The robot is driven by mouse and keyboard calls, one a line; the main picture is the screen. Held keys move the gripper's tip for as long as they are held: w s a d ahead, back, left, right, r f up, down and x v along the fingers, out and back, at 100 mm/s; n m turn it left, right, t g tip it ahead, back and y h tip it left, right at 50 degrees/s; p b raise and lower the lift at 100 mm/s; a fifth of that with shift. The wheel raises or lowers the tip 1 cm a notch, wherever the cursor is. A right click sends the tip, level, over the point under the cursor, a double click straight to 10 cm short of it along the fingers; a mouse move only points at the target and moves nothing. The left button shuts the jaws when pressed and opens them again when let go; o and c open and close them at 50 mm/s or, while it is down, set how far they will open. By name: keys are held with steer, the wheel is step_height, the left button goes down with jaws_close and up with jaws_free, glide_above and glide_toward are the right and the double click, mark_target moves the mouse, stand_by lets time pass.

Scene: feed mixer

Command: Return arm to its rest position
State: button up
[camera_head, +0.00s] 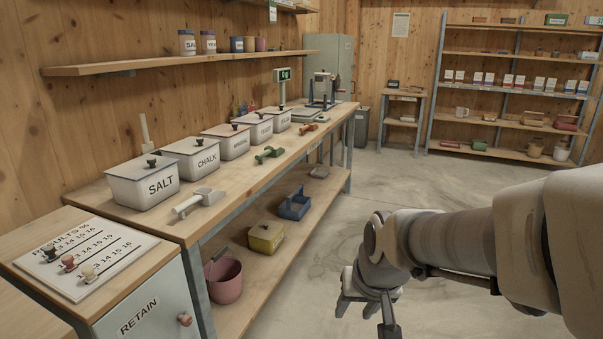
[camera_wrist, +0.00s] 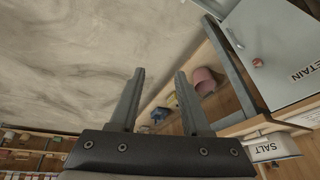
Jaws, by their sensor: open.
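My gripper (camera_head: 366,318) hangs at the end of my arm, in the lower right of the head view, over the bare floor to the right of the workbench. In the wrist view my gripper (camera_wrist: 160,84) shows two parallel fingers spread apart with nothing between them. The arm reaches in from the right edge of the head view, with the hand pointing down. The fingers touch nothing that I can see.
The long workbench (camera_head: 232,180) on the left carries several lidded bins, including the salt bin (camera_head: 143,190). A pink bucket (camera_head: 223,280) stands on its lower shelf. The retain cabinet (camera_head: 150,305) is at lower left. Open concrete floor (camera_head: 400,185) lies ahead.

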steer(key=s+d+r+t+h, duration=0.1)
steer(key=s+d+r, duration=0.1)
steer(key=s+r, duration=0.3)
steer(key=s+d+r, duration=0.3)
steer(key=s, duration=0.5)
step_height(320, 180, up, 19)
steer(key=p, duration=1.9)
steer(key=shift+f, duration=0.15)
steer(key=shift+a, duration=0.15)
